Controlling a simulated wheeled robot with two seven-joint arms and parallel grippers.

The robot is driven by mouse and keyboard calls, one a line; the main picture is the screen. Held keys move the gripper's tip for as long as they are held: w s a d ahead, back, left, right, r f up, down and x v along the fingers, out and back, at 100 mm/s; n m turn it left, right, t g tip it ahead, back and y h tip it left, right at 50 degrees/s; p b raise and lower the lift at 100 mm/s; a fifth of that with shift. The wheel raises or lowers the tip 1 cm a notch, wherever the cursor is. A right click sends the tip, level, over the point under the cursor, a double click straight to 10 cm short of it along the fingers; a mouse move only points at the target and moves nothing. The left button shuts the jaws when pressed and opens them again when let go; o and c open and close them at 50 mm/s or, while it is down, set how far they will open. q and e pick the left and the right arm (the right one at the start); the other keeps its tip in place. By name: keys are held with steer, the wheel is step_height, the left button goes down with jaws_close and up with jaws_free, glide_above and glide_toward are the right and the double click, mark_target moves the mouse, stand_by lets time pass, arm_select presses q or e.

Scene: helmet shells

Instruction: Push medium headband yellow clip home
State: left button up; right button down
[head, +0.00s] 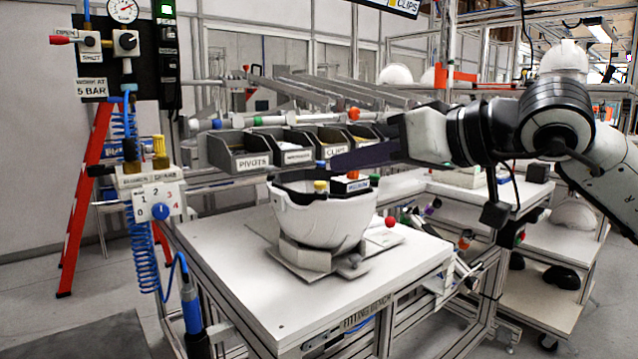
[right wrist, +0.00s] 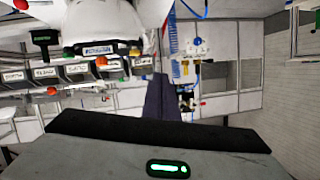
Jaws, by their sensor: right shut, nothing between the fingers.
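A white helmet shell (head: 322,222) sits open side up on a grey stand (head: 305,256) on the bench. A dark headband (head: 297,186) shows along its inner rim, with a small blue label (head: 358,186) on a dark part. A yellow clip (head: 320,186) stands at the near rim. My right gripper (head: 333,161) is shut and empty; its long dark fingers point left, above and behind the clip, apart from it in the picture. Its fingers also show in the right wrist view (right wrist: 158,80), with the white shell (right wrist: 105,22) up and to the left. My left gripper is not in view.
Labelled bins for pivots (head: 252,164) and clips (head: 335,152) stand behind the shell. A red ball (head: 390,221) shows right of the shell. The bench top (head: 260,290) is clear in front. A blue coiled hose (head: 143,245) hangs at the left.

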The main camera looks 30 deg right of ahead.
mark_target(320, 185)
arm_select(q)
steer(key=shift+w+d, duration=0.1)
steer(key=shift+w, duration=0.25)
arm_select(e)
steer(key=d+r+h, duration=0.1)
steer(key=s+d+r+n+t+h, duration=0.1)
steer(key=d, duration=0.1)
steer(key=shift+d+r+h, duration=0.3)
steer(key=shift+r, duration=0.1)
